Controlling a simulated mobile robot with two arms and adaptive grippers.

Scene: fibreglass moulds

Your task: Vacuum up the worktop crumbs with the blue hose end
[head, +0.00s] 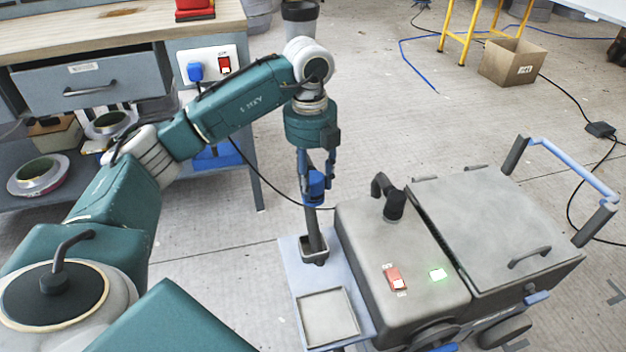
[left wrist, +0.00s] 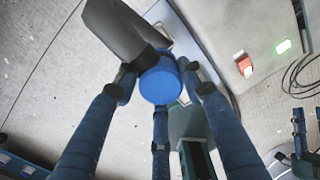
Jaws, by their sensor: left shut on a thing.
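The blue hose end (head: 315,188) has a blue collar and a dark grey tube. It stands nearly upright, its lower end at or in a small grey holder (head: 314,250) on the vacuum's side tray; I cannot tell how deep. My left gripper (head: 317,178) points down and is shut around the blue collar. In the left wrist view the fingers close on the collar (left wrist: 160,84), with the grey tube beyond it. The grey vacuum (head: 370,265) shows a red switch (head: 395,279) and a lit green lamp (head: 438,275). The wooden worktop (head: 100,35) is at upper left, with a small brownish patch (head: 118,12), perhaps crumbs.
A wall-style socket panel (head: 209,65) with a blue plug and red switch is on the bench end. A red object (head: 195,8) stands on the worktop. A thin black cable crosses behind my gripper. A cardboard box (head: 511,62) and cables lie on the open floor.

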